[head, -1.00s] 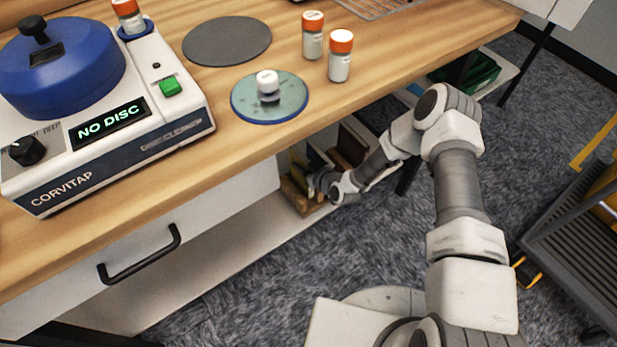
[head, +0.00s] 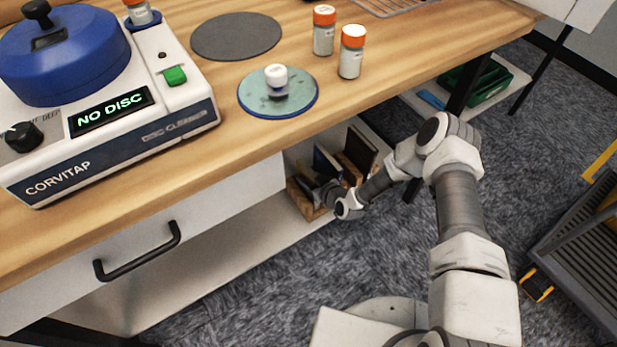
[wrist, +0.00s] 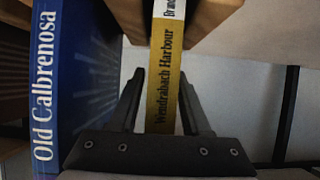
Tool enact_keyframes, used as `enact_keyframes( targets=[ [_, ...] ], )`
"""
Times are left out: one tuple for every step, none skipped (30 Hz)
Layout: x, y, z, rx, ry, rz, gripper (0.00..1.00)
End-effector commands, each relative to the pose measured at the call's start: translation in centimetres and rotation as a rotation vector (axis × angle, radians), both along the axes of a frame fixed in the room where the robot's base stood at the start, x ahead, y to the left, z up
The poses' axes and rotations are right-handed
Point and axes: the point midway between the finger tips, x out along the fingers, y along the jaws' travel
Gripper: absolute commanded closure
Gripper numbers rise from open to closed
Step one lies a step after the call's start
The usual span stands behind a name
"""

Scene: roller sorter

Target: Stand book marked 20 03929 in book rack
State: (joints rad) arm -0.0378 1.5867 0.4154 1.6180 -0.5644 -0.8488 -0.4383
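My gripper (wrist: 162,82) is down at the book rack under the bench. Its two fingers stand on either side of a yellow book (wrist: 163,60) whose spine reads "Wendrabach Harbour". The fingertips are very close to its sides; I cannot tell whether they press on it. A blue book (wrist: 62,85), "Old Calbrenosa", stands to the left in the wrist view. The wooden book rack (head: 300,195) is on the low shelf, with a blue book (head: 326,164) and a dark brown book (head: 360,150) in it. The mark 20 03929 is not readable. My arm partly hides the rack.
The bench top above the shelf (head: 262,228) carries a disc cleaner (head: 110,150), a disc (head: 250,103) and orange-capped bottles (head: 351,58). A drawer handle (head: 138,252) sticks out at the left. A dark cart (head: 590,245) stands at the right. Carpet between is clear.

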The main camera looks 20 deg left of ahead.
Motion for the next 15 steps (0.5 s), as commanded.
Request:
enact_keyframes(
  targets=[
    [0.0,0.0,0.0,0.0,0.0,0.0,0.43],
    [0.0,0.0,0.0,0.0,0.0,0.0,0.43],
    [0.0,0.0,0.0,0.0,0.0,0.0,0.43],
    [0.0,0.0,0.0,0.0,0.0,0.0,0.43],
    [0.0,0.0,0.0,0.0,0.0,0.0,0.43],
    [0.0,0.0,0.0,0.0,0.0,0.0,0.43],
    [0.0,0.0,0.0,0.0,0.0,0.0,0.43],
    [0.0,0.0,0.0,0.0,0.0,0.0,0.43],
    [0.0,0.0,0.0,0.0,0.0,0.0,0.43],
    [0.0,0.0,0.1,0.0,0.0,0.0,0.43],
    [0.0,0.0,0.2,0.0,0.0,0.0,0.43],
    [0.0,-0.1,0.5,0.0,0.0,0.0,0.43],
    [-0.2,-0.3,0.7,-0.001,0.0,-0.001,0.43],
    [-0.4,-0.6,0.9,-0.002,0.001,-0.001,0.43],
    [-0.8,-1.0,1.3,-0.002,0.003,0.0,0.43]
  ],
)
